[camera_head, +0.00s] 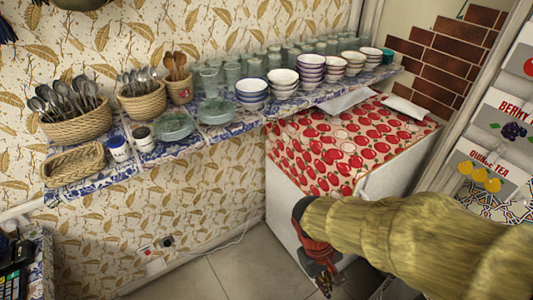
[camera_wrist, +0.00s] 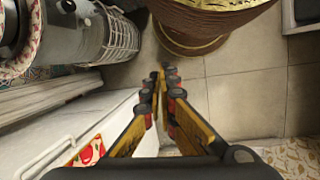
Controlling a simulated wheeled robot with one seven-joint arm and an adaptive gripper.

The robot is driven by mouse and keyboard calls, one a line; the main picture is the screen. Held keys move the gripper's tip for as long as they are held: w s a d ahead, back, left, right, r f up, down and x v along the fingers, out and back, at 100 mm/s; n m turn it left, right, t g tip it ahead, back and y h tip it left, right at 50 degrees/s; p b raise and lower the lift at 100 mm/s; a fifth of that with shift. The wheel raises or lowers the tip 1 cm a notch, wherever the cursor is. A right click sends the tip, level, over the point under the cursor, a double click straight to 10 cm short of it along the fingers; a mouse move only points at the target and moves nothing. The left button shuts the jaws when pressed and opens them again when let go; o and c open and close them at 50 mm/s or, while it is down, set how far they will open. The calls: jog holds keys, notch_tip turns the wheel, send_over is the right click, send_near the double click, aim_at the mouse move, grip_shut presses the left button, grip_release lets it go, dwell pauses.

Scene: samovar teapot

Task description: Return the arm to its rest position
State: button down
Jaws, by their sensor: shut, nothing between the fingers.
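My gripper (camera_head: 325,283) shows in the head view at the bottom, right of centre, at the end of my arm in its yellowish sleeve. It hangs in front of the white cabinet (camera_head: 285,205) and points down toward the tiled floor. In the wrist view my gripper (camera_wrist: 164,76) has its two yellow and black fingers drawn together at the tips, with nothing between them. It is over the floor (camera_wrist: 245,100), beside the white cabinet front at the lower left. My arm hides part of the cabinet in the head view.
A blue-patterned shelf (camera_head: 185,147) holds bowls, glasses and baskets of cutlery. A red apple-print cloth (camera_head: 345,145) covers the cabinet top. In the wrist view, a brown round vessel (camera_wrist: 205,22) and a grey cylindrical object (camera_wrist: 80,30) are near the fingers.

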jog(key=d+r+m+t+y, duration=0.1)
jog(key=r+m+t, duration=0.1)
jog(key=r, duration=0.7)
jog(key=d+r+m+t+y, duration=0.1)
jog(key=r+t, duration=0.4)
jog(key=r, duration=0.5)
jog(key=shift+d+r+m+y, duration=0.2)
jog(key=shift+d+m+y, duration=0.2)
jog(key=shift+d+m, duration=0.5)
jog(key=shift+a, duration=0.1)
